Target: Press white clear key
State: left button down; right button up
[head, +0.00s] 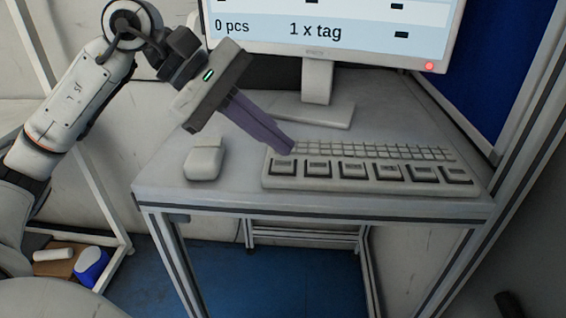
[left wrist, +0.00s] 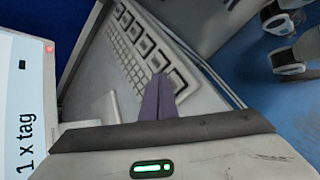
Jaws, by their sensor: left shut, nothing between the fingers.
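A white keyboard (head: 330,186) lies on the desk, with a front row of several large pale keys in dark frames and small keys behind. I cannot read the key labels, so I cannot tell which is the clear key. My left gripper (head: 287,149) is shut and empty, its purple fingers pointing down at the keyboard's left end, just behind the leftmost large key (head: 285,167). In the left wrist view the shut fingertips (left wrist: 161,81) overlap the near end of the keyboard (left wrist: 127,45); contact cannot be told. My right gripper is in neither view.
A white mouse (head: 203,160) lies left of the keyboard on the grey desk (head: 230,203). A monitor (head: 330,28) showing "0 pcs" and "1 x tag" stands behind. A metal frame post (head: 515,130) rises at the right. The desk's front strip is clear.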

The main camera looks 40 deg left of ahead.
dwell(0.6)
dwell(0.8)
pick_arm(q)
jog(key=shift+f, duration=0.1)
jog(key=shift+f+b, duration=0.35)
jog(key=shift+b, duration=0.2)
jog(key=shift+f+b, duration=0.45)
jog(key=shift+b, duration=0.05)
dwell(0.5)
jog(key=shift+r, duration=0.1)
jog(key=shift+r+p, duration=0.75)
jog(key=shift+r, duration=0.05)
